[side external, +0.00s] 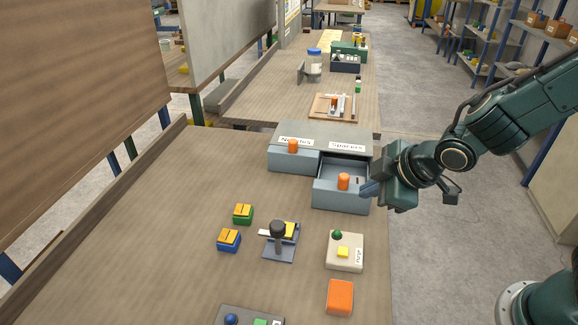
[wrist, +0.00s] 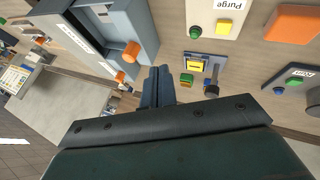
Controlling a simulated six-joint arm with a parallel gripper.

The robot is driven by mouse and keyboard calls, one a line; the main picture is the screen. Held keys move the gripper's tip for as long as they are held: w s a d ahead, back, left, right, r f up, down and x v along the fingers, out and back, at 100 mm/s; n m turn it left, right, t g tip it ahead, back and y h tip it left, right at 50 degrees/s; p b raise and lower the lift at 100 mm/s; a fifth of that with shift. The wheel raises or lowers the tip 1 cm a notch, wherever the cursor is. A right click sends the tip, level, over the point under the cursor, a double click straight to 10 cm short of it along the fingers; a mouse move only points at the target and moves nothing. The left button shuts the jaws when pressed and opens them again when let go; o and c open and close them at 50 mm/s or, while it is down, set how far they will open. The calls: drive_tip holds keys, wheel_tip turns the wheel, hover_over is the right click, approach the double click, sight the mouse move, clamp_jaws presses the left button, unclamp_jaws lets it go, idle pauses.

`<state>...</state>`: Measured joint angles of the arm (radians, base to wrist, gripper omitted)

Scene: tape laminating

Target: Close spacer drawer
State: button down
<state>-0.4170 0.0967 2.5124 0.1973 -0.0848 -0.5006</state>
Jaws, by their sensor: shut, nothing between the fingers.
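The grey two-drawer cabinet (side external: 293,160) stands at the far end of the bench. Its right-hand drawer (side external: 341,200), under a label that appears to read "Spacers", is pulled out, and its inside shows. The drawer has an orange knob (side external: 343,182) on its front, seen also in the wrist view (wrist: 132,52). The left drawer, labelled "Nozzles", is shut and has its own orange knob (side external: 293,146). My gripper (side external: 368,190) is shut and empty, its fingertips close to the right front of the open drawer. I cannot tell whether they touch it. The fingers (wrist: 158,85) also show in the wrist view.
On the bench before the cabinet are a green block (side external: 243,214), a blue block (side external: 228,240), a small press (side external: 279,243), a beige "Purge" button box (side external: 345,252) and an orange block (side external: 340,298). Bare bench lies left of the cabinet.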

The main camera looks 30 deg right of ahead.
drive_tip(key=shift+w+d+f, duration=0.35)
drive_tip(key=shift+w+f, duration=0.35)
drive_tip(key=shift+w, duration=0.4)
drive_tip(key=shift+w+d+f, duration=0.3)
drive_tip(key=shift+w+f, duration=0.45)
drive_tip(key=shift+w, duration=0.35)
drive_tip(key=shift+w+d+f, duration=0.35)
drive_tip(key=shift+w+f, duration=0.35)
drive_tip(key=shift+w, duration=0.4)
drive_tip(key=shift+w+d, duration=0.2)
drive_tip(key=w+d, duration=0.8)
drive_tip(key=shift+w+d, duration=0.3)
drive_tip(key=shift+d, duration=0.1)
